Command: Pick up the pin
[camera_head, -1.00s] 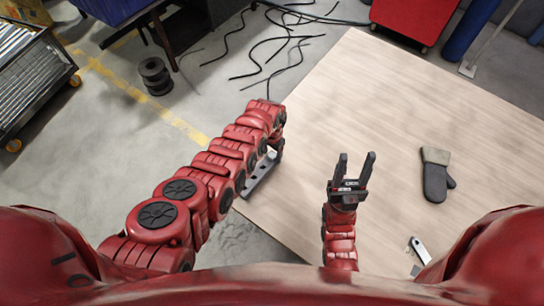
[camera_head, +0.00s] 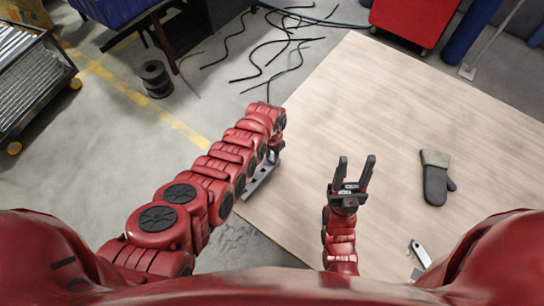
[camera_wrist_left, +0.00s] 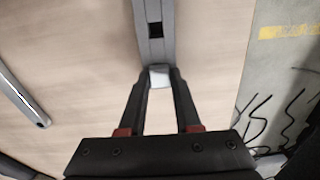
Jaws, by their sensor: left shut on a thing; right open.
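My left gripper (camera_wrist_left: 159,82) is shut on a small pale piece, which looks like the pin (camera_wrist_left: 160,74), in the left wrist view. The pin sits at the near end of a grey metal bracket (camera_wrist_left: 154,48) with a square dark hole. I cannot tell whether the pin is clear of the bracket. In the head view the bracket (camera_head: 262,178) lies by the table's left edge, and my left gripper (camera_head: 275,155) is at its far end, partly hidden by my arm. My right gripper (camera_head: 355,170) is open and empty above the table.
The wooden table (camera_head: 370,100) is mostly clear. A grey mitten (camera_head: 436,178) lies at the right, and a light metal piece with a hole (camera_head: 420,253) lies near the front. A metal bar (camera_wrist_left: 22,98) shows in the left wrist view. Cables (camera_head: 275,50) lie on the floor.

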